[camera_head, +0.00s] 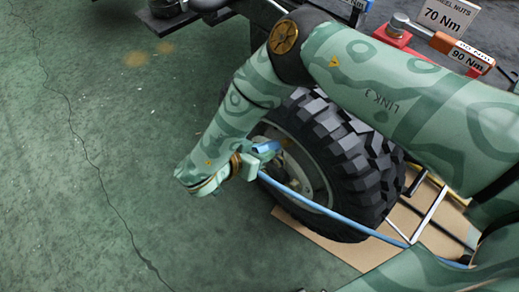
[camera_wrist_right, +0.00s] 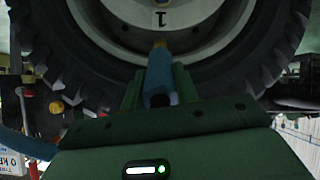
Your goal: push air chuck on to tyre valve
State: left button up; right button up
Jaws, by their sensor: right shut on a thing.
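My right gripper (camera_head: 256,160) is in front of the wheel's face in the head view. It is shut on the blue air chuck (camera_head: 266,147). In the right wrist view the chuck (camera_wrist_right: 158,78) lies between the two green fingers and points toward the wheel rim (camera_wrist_right: 100,18). A small brass-coloured part (camera_wrist_right: 160,44) shows at the chuck's far end, close to the rim. I cannot tell whether it is the chuck's tip or the tyre valve, or whether they touch. The black tyre (camera_head: 345,150) stands upright. My left gripper is not in view.
A blue hose (camera_head: 330,211) runs from the chuck across the tyre to the lower right. A cardboard sheet (camera_head: 318,232) lies under the wheel. Torque tools with a 70 Nm sign (camera_head: 449,18) are at the upper right. The green floor at left is mostly clear.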

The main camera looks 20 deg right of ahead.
aim_at(268, 149)
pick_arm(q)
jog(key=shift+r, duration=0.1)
pick_arm(e)
jog(key=shift+r, duration=0.1)
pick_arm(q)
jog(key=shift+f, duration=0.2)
pick_arm(e)
jog(key=shift+x, duration=1.85)
jog(key=o, duration=1.1)
jog(key=shift+o, duration=0.2)
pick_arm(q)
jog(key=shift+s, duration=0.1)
pick_arm(e)
jog(key=shift+a+r, duration=0.3)
jog(key=shift+a, duration=0.05)
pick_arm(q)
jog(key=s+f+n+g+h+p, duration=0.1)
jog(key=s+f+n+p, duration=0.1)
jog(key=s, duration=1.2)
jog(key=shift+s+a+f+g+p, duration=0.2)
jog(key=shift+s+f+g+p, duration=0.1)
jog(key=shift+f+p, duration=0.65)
pick_arm(e)
jog(key=v, duration=1.5)
jog(key=shift+s+a, duration=0.15)
jog(key=shift+a, duration=0.05)
